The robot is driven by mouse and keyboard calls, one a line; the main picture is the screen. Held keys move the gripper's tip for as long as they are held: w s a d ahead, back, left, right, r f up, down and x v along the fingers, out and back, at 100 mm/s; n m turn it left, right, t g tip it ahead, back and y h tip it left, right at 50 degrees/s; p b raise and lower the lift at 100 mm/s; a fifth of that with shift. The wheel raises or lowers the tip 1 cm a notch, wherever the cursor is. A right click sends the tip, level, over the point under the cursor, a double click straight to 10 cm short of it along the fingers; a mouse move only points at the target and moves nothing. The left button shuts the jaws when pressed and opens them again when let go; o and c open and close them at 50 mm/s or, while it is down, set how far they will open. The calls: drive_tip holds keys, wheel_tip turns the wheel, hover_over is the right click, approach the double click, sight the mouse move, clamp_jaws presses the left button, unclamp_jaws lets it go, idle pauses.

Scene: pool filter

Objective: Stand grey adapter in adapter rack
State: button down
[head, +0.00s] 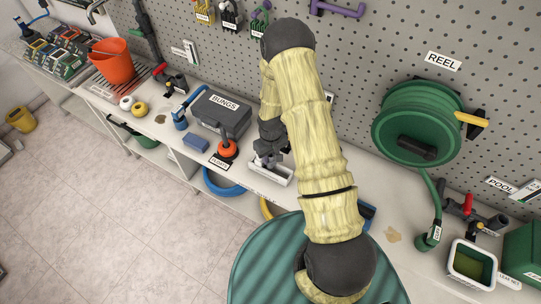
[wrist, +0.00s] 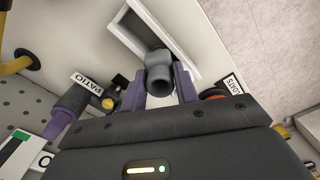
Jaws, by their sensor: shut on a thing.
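The grey adapter (wrist: 159,76) is a short, stubby pipe piece. It sits between the two purple fingers of my gripper (wrist: 161,88), which is shut on it. A white-rimmed open box (wrist: 132,22), which looks like the adapter rack, lies just beyond the adapter in the wrist view. In the head view the white box (head: 283,177) stands on the bench right below my gripper (head: 268,160). The adapter overlaps the box rim in the wrist view; I cannot tell whether it touches it. My arm hides part of the box in the head view.
A dark grey BUNGS case (head: 221,112) and an orange round piece with a black handle (head: 227,149) stand left of the box. A valve with a PATIO label (wrist: 86,85) is close by in the wrist view. The pegboard (head: 370,60) rises behind the bench.

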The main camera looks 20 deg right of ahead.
drive_tip(key=shift+r, duration=0.15)
drive_tip(key=shift+r+p, duration=0.35)
drive_tip(key=shift+r, duration=0.05)
drive_tip(key=c, duration=1)
unclamp_jaws()
drive_tip(key=shift+r+p, duration=1.65)
drive_tip(key=shift+r, duration=0.9)
wheel_tip(320, 180, up, 17)
drive_tip(key=b, duration=0.4)
drive_tip(key=shift+r, duration=0.15)
